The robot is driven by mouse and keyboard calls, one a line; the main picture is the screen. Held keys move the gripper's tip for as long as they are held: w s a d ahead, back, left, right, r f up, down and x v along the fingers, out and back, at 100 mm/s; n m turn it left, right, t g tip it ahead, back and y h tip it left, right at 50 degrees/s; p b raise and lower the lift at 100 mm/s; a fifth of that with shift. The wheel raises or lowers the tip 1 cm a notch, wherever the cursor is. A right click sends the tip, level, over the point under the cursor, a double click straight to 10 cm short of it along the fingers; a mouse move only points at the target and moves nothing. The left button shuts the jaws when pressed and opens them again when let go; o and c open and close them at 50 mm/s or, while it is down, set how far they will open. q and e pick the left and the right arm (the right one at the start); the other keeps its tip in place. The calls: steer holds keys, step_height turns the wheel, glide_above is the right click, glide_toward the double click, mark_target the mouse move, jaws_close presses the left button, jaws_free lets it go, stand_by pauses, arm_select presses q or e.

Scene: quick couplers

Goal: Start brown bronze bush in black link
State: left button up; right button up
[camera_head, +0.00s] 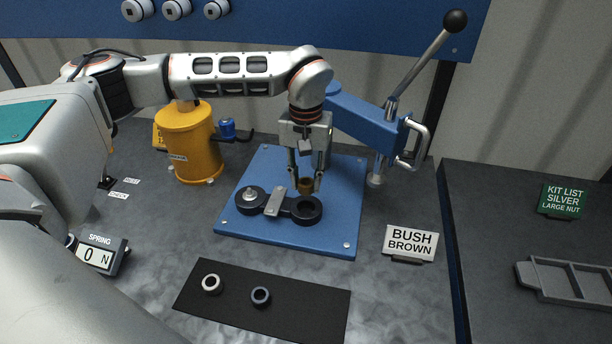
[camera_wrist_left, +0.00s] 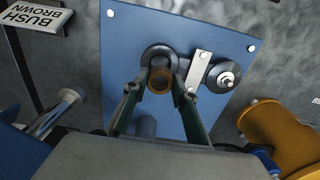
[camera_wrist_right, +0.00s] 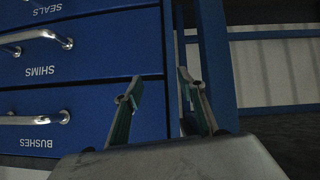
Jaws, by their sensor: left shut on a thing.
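The brown bronze bush (camera_head: 306,185) is held between the fingertips of my left gripper (camera_head: 305,182). In the left wrist view the bush (camera_wrist_left: 160,80) overlaps the edge of the link's open ring. The black link (camera_head: 306,209) lies on a blue plate (camera_head: 335,238), with its open eye at the right and a bolted eye at the left. The bush appears above and just behind the open eye, apart from the hole. My right gripper (camera_wrist_right: 158,90) shows only in its wrist view, fingers apart and empty.
A grey clamp bar (camera_head: 276,201) crosses the link. A blue lever press (camera_head: 365,120) stands behind the plate, a yellow canister (camera_head: 187,142) left. A black mat (camera_head: 235,300) with two rings lies in front. A "BUSH BROWN" sign (camera_head: 410,243) stands right. Blue drawers (camera_wrist_right: 80,70) face my right wrist.

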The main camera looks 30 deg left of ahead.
mark_target(306, 193)
arm_select(q)
steer(key=shift+f, duration=0.9)
steer(key=shift+f+b, duration=0.6)
steer(key=shift+f, duration=0.7)
arm_select(e)
steer(key=shift+w+a+r+y, duration=0.45)
steer(key=shift+w+a, duration=0.2)
steer(key=shift+a, duration=0.25)
steer(key=shift+d+t, duration=0.2)
steer(key=shift+t, duration=0.1)
arm_select(q)
steer(key=shift+f, duration=1.05)
steer(key=o, duration=1)
steer(key=shift+r, duration=0.1)
